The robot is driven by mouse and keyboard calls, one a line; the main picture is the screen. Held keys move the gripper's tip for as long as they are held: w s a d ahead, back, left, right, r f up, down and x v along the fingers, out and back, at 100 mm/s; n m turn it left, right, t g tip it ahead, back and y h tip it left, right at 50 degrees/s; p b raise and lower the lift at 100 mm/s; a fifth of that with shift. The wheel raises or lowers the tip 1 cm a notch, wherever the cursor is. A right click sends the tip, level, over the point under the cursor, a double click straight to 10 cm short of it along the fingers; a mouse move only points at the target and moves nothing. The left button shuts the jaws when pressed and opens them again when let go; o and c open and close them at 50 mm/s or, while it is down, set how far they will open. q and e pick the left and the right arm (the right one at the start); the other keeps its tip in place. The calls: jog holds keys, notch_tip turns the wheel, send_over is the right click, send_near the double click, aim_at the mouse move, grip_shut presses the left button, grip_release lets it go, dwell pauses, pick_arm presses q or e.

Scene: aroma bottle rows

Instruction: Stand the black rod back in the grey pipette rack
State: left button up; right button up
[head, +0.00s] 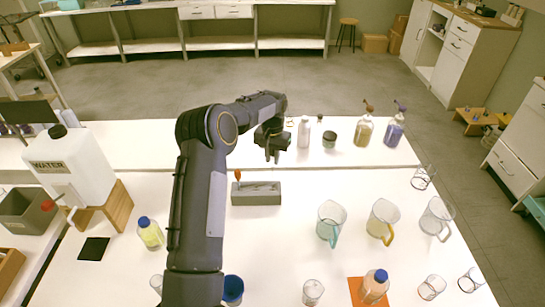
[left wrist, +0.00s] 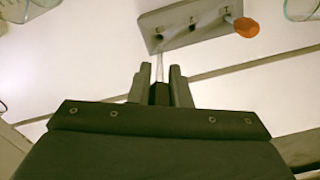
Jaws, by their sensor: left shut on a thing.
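My left gripper (head: 273,152) is above the table, just behind and above the grey pipette rack (head: 256,198). In the left wrist view its two fingers (left wrist: 160,88) are shut on the black rod (left wrist: 159,94), whose thin clear end (left wrist: 160,66) points toward the rack. The rod is held clear of the rack, as far as I can tell; in the head view I cannot make it out. The rack (left wrist: 152,27) shows several dark holes along its top in the wrist view. A pipette with an orange bulb (left wrist: 243,27) stands in one end hole. My right gripper is out of view.
An orange-topped pipette (head: 238,175) rises from the rack's left end. Clear jugs (head: 331,222) stand to the right. A white water container (head: 70,165) and a blue-capped bottle (head: 150,232) are at left. Small bottles and pump bottles (head: 363,130) stand behind.

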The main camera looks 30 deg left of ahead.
aim_at(273, 173)
pick_arm(q)
jog(key=shift+f+b, duration=1.1)
jog(key=shift+f, duration=0.8)
jog(key=shift+f+b, duration=0.4)
jog(key=shift+f, duration=0.15)
jog(key=shift+f+b, duration=0.7)
jog(key=shift+f, duration=0.45)
jog(key=shift+f, duration=0.35)
jog(key=shift+f+b, duration=0.8)
jog(key=shift+f, duration=0.05)
jog(key=o, duration=0.9)
jog(key=shift+r, duration=0.15)
